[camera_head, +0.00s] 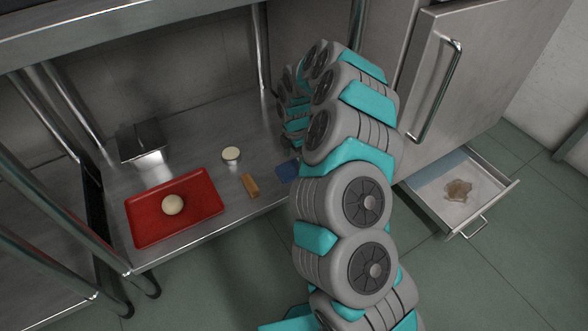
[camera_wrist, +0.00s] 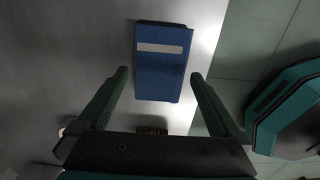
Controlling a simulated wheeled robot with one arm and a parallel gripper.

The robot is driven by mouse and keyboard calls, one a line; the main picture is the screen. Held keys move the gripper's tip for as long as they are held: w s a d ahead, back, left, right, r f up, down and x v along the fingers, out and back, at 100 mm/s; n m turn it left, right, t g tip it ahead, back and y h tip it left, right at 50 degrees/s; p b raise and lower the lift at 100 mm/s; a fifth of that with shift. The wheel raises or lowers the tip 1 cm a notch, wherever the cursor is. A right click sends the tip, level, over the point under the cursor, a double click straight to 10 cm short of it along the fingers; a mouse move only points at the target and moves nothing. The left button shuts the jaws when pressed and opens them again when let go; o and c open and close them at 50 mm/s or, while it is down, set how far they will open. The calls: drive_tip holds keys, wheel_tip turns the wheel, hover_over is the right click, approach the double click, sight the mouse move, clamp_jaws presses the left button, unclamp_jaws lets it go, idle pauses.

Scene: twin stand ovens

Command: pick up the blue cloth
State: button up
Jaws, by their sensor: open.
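The blue cloth (camera_head: 287,171) lies flat near the front edge of the metal shelf, partly hidden by my arm in the head view. In the wrist view the cloth (camera_wrist: 162,75) is a folded rectangle with a pale stripe across it. My gripper (camera_wrist: 159,73) is open and empty. Its two fingers show on either side of the cloth's near part in that view, apart from it. I cannot tell the height of the fingertips above the cloth. My arm hides the gripper in the head view.
A tan block (camera_head: 250,185) and a round pale-topped item (camera_head: 231,154) stand left of the cloth. A red tray (camera_head: 145,232) holds a pale ball (camera_head: 172,204). A metal box (camera_head: 142,143) stands behind. An open drawer (camera_head: 425,203) with a brown item (camera_head: 458,190) is at right.

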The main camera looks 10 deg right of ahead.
sight(294, 169)
wheel_tip(294, 169, down, 3)
drive_tip(key=shift+r, duration=0.15)
drive_tip(key=c, duration=1.1)
